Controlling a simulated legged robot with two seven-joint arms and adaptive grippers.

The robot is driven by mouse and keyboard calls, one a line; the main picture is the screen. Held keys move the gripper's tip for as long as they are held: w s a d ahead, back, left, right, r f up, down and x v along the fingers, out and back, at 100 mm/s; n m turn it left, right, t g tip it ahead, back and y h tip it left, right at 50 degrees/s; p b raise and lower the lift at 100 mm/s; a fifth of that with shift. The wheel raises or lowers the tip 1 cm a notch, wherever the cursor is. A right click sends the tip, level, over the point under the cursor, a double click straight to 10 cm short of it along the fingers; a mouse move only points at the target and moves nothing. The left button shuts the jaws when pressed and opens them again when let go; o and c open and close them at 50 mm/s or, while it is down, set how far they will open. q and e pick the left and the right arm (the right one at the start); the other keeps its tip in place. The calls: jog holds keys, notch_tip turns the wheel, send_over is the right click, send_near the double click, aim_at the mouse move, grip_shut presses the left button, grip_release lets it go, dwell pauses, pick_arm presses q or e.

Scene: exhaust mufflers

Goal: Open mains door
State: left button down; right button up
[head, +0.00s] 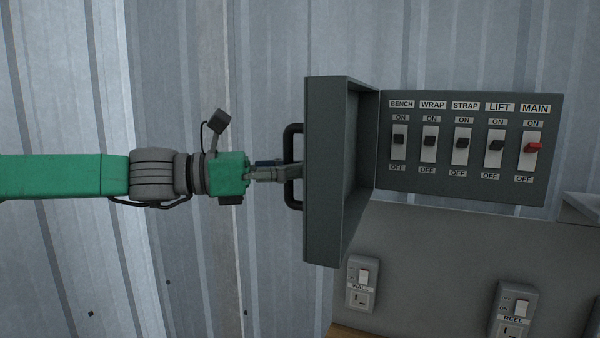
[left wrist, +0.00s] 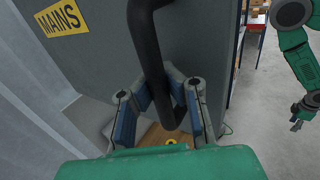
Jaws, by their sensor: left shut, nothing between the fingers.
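The grey mains door (head: 325,180) stands swung open, its inner side facing the switch panel (head: 460,185). Its outer side, with a yellow MAINS label (left wrist: 61,18), fills much of the left wrist view. The black door handle (head: 289,140) is on that outer side.
The panel carries several switches, including a red MAIN switch (head: 533,147). Below are a WALL socket (head: 362,285) and a REEL socket (head: 515,312). A corrugated metal wall stands behind. In the left wrist view, shelving with boxes stands behind the door, beside open floor (left wrist: 265,130).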

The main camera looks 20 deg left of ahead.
pick_arm(q)
jog(key=shift+s+d+f, duration=0.1)
jog(key=shift+s+f, duration=0.05)
jog(key=shift+f, duration=0.1)
jog(key=c, duration=2.2)
grip_release()
jog(key=shift+s+d, duration=0.1)
jog(key=shift+d, duration=0.3)
jog(key=o, duration=0.6)
jog(key=shift+s+d+r, duration=0.1)
jog(key=shift+d, duration=0.15)
jog(key=shift+o, duration=0.3)
jog(key=shift+s+r, duration=0.2)
jog(key=shift+s, duration=0.05)
jog(key=shift+w+a+f, duration=0.1)
jog(key=shift+w+a, duration=0.15)
jog(key=shift+a, duration=0.55)
jog(key=v, duration=0.6)
jog(key=shift+s, duration=0.5)
pick_arm(e)
jog(key=shift+s+d, duration=0.15)
jog(key=shift+s, duration=0.15)
